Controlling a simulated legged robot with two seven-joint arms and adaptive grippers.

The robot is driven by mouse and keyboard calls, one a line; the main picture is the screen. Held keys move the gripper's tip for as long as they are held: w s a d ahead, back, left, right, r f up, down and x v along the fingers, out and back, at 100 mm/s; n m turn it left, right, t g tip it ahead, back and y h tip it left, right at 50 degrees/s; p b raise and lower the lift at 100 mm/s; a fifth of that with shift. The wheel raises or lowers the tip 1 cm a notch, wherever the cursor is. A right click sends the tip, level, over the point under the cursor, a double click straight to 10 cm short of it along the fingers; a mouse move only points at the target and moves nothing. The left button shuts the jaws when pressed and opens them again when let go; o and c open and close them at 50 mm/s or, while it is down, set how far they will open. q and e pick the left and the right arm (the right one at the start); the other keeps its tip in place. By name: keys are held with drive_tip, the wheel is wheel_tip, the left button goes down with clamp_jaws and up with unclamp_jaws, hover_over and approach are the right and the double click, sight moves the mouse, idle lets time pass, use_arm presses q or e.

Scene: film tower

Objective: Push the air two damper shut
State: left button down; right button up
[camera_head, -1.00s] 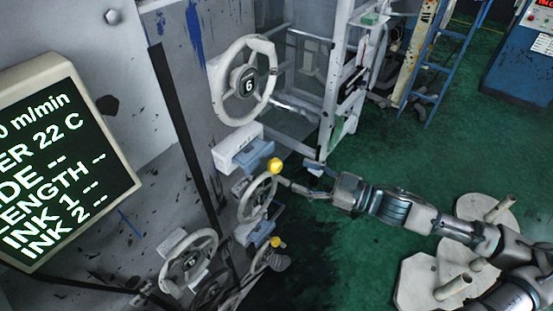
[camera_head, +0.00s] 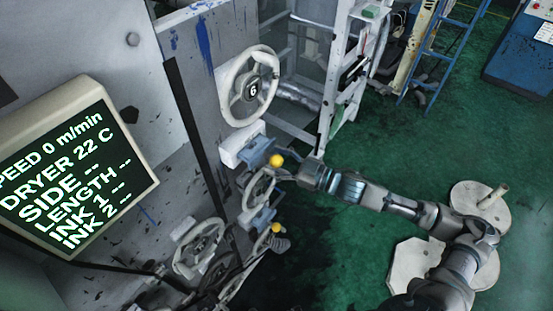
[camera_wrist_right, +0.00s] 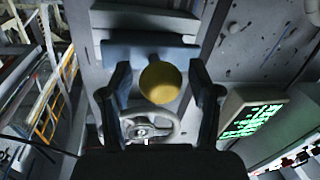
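A yellow ball knob (camera_head: 277,160) stands out from a blue block (camera_head: 257,153) on the grey machine side, below the large handwheel marked 6 (camera_head: 249,88). A second yellow knob (camera_head: 277,228) sits lower down. No label shows which one is air two. My right gripper (camera_head: 285,173) is at the upper knob. In the right wrist view the knob (camera_wrist_right: 160,82) lies between the two spread fingers of the gripper (camera_wrist_right: 160,68), with a small gap on each side. A blue bar (camera_wrist_right: 150,52) is behind it.
Smaller handwheels (camera_head: 198,246) sit below and left on the machine. A screen (camera_head: 75,175) reading speed 0 m/min stands at left. A white frame (camera_head: 340,75) and blue ladder (camera_head: 440,60) are at the back. Green floor (camera_head: 350,240) is open at right.

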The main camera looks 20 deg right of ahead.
sight(268, 155)
clamp_jaws()
drive_tip(key=w+a+p, duration=0.2)
drive_tip(key=p, duration=0.1)
drive_tip(key=shift+w+r, duration=0.3)
drive_tip(key=shift+w, duration=0.05)
drive_tip(key=shift+w+a+f, duration=0.15)
drive_tip(key=shift+w, duration=0.1)
drive_tip(key=shift+o, duration=0.9)
unclamp_jaws()
drive_tip(key=shift+s+d+f, duration=0.15)
drive_tip(key=shift+s+d, duration=0.05)
drive_tip(key=shift+d, duration=0.1)
drive_tip(key=v, duration=1.1)
drive_tip(key=shift+d, duration=0.2)
